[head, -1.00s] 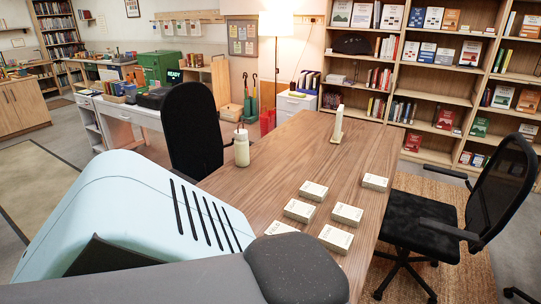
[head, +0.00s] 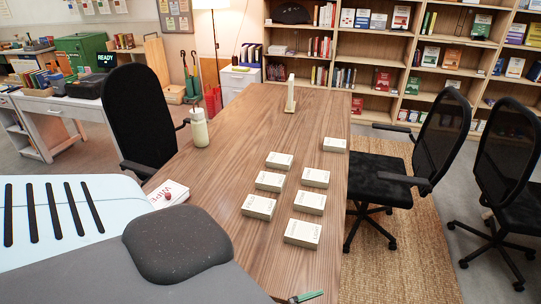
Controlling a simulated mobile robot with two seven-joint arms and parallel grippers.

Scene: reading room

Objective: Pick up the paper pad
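Several small, thick, pale blocks with printed tops lie spread on the wooden table (head: 232,150); they look like pads or small books. One block is at the front (head: 302,233), one at the left (head: 258,206) and one at the far right (head: 334,145). A white item with red lettering (head: 170,193) lies at the table's left edge, partly hidden by my arm. I cannot tell which of these is the paper pad. Neither of my grippers is in view; only a pale blue and grey part of my arm shows at the lower left.
A pale bottle (head: 199,128) stands on the table's left side, and a white upright item (head: 290,94) stands at its far end. A green object (head: 306,296) lies at the near edge. Black chairs (head: 442,140) flank the table.

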